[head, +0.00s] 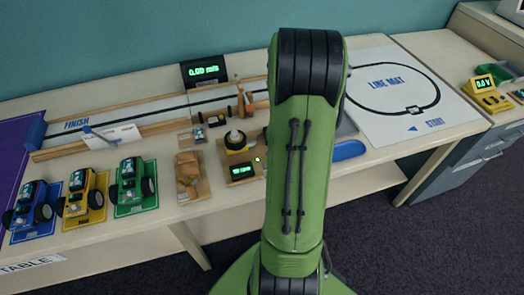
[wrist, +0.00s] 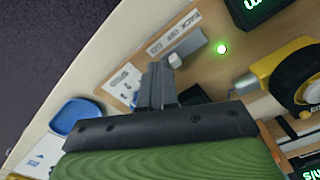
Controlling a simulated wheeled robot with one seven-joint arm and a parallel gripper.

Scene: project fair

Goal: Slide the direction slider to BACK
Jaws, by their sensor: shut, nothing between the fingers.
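In the wrist view the direction slider (wrist: 191,46) is a grey track on a wooden board, beside a white label strip (wrist: 172,33) that seems to read BACK, OFF, FWD. BACK looks to be at the strip's upper right end. Its pale knob (wrist: 175,60) shows at the lower left end of the track, away from BACK. My gripper (wrist: 155,72) is shut and empty, its fingertips just left of the knob. I cannot tell whether they touch it. In the head view my arm hides the gripper and the slider.
A lit green lamp (wrist: 222,49), a dark display (wrist: 255,10) and a yellow motor with a black wheel (wrist: 298,78) are close to the right. A blue tray (wrist: 75,116) lies to the left. Several toy cars, including a green one (head: 134,184), stand on the table's left.

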